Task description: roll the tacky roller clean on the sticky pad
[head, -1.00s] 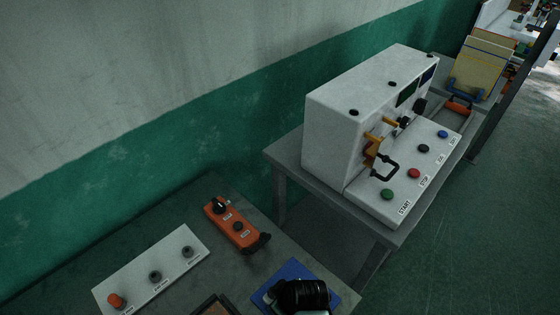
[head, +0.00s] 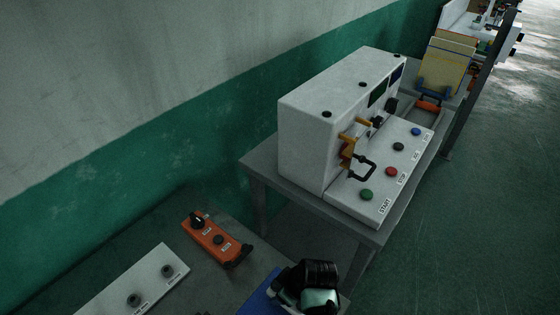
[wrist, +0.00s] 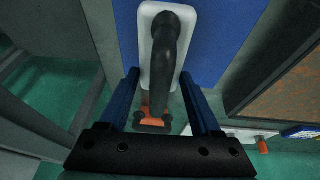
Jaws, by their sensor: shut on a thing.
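The sticky pad looks to be the flat blue sheet (head: 258,296) at the bottom of the head view, partly covered by my arm. It also fills the upper middle of the wrist view (wrist: 222,38). My gripper (wrist: 158,78) has blue fingers on either side of a black curved handle with a white body (wrist: 148,22), which seems to be the tacky roller. The gripper is shut on it. The white body overlaps the blue pad in the wrist view; I cannot tell whether it touches. The roller's underside is hidden, and my arm hides the gripper in the head view.
An orange control box (head: 217,241) and a white panel with knobs (head: 110,290) lie on the same table. A brown framed board (wrist: 285,92) is beside the pad. A white machine (head: 325,120) with buttons stands on another table behind.

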